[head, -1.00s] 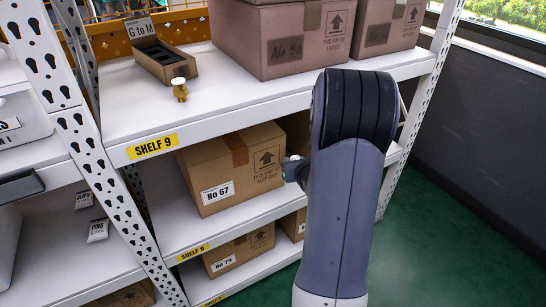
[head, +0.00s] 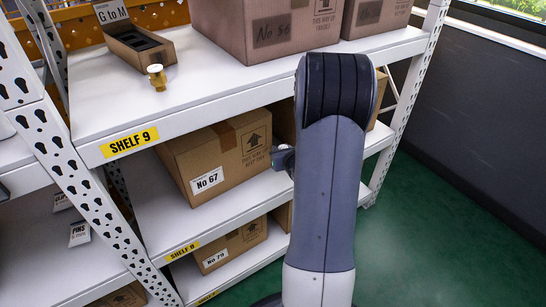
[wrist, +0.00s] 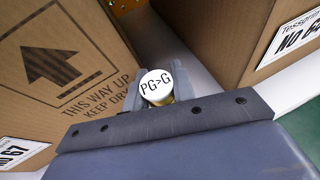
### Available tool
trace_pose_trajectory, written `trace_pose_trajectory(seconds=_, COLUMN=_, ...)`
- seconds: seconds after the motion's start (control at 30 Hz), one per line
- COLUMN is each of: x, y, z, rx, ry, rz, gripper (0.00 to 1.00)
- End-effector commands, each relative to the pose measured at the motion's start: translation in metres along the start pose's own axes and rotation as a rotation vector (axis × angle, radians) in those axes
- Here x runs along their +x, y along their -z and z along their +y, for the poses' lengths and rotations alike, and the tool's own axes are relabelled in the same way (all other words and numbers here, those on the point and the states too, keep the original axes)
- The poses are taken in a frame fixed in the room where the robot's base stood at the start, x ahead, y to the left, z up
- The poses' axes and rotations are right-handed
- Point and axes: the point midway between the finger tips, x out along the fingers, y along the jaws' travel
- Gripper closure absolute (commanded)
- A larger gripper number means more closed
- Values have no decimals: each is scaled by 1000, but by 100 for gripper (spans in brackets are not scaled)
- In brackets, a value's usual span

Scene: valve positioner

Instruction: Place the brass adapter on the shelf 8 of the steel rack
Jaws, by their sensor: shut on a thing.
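My gripper (wrist: 158,96) is shut on the brass adapter (wrist: 156,86), whose white round top reads "PG>G" in the wrist view. Its brass body is mostly hidden below the top and between the fingers. In the wrist view the gripper is between two cardboard boxes. Whether the adapter touches the shelf cannot be told.
Box No 67 (head: 200,160) stands on shelf 8, left of the gripper; another box (wrist: 232,35) is on the right. Shelf 9 (head: 200,92) above carries another white-topped brass fitting (head: 156,78), an open "G to M" box (head: 135,45) and large boxes.

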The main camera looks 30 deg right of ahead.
Motion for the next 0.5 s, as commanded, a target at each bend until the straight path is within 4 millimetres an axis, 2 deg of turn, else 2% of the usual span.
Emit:
trace_pose_trajectory(seconds=0.03, x=6, y=15, z=0, rx=3, ry=-1, rz=3, gripper=100)
trace_pose_trajectory(seconds=0.1, x=10, y=24, z=0, rx=1, ry=-1, rz=2, gripper=100)
trace_pose_trajectory(seconds=0.33, x=16, y=39, z=0, rx=1, ry=0, rz=-1, gripper=100)
trace_pose_trajectory(seconds=0.5, x=26, y=63, z=0, rx=1, ry=0, rz=0, gripper=100)
